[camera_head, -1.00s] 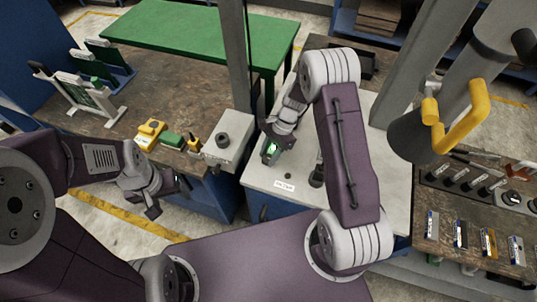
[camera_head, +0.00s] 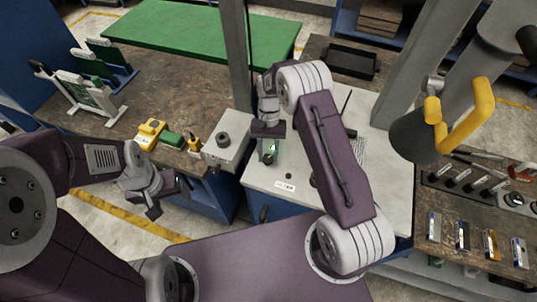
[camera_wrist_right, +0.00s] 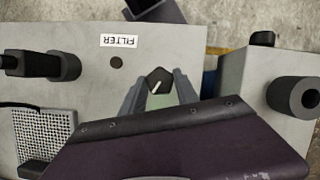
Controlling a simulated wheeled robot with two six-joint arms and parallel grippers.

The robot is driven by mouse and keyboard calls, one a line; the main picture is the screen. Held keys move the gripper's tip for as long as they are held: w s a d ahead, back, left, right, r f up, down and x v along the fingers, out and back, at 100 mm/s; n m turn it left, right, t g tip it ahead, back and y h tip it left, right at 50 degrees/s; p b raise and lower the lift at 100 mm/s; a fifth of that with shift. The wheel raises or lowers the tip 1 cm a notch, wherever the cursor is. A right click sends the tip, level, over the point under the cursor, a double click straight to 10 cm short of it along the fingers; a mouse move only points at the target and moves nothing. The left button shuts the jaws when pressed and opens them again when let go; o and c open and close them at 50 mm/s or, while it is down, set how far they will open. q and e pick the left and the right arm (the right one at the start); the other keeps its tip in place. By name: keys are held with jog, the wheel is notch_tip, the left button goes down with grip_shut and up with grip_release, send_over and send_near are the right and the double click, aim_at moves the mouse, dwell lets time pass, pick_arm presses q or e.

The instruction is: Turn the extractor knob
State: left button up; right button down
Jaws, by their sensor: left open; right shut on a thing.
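A small black knob with a white pointer line (camera_wrist_right: 158,80) stands on the grey worktop (camera_wrist_right: 60,40). My right gripper (camera_wrist_right: 157,84) points down at it, one finger on each side, shut on the knob. In the head view, the right gripper (camera_head: 269,146) is over the left part of this worktop, and the knob (camera_head: 268,159) shows low between its fingers. A white label reading FILTER (camera_wrist_right: 120,41) lies near the knob, upside down in the wrist view. My left gripper (camera_head: 167,194) is open and empty, left of the worktop and low.
A grey box (camera_head: 228,150) with a black round fitting stands just left of the worktop. Yellow and green items (camera_head: 150,133) lie on the brown bench. A grey post (camera_head: 236,60) rises behind. A thick arm with a yellow handle (camera_head: 460,115) hangs at the right.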

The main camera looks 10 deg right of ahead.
jog(key=n+h, duration=0.1)
jog(key=n, duration=0.1)
jog(key=n+h, duration=0.1)
jog(key=n, duration=0.2)
jog(key=shift+w+a+r, duration=0.1)
jog(key=shift+w, duration=0.05)
jog(key=shift+n, duration=0.4)
jog(key=c, duration=0.9)
grip_release()
jog(key=shift+b, duration=0.3)
jog(key=b+v, duration=0.2)
jog(key=v, duration=0.7)
jog(key=shift+a, duration=0.15)
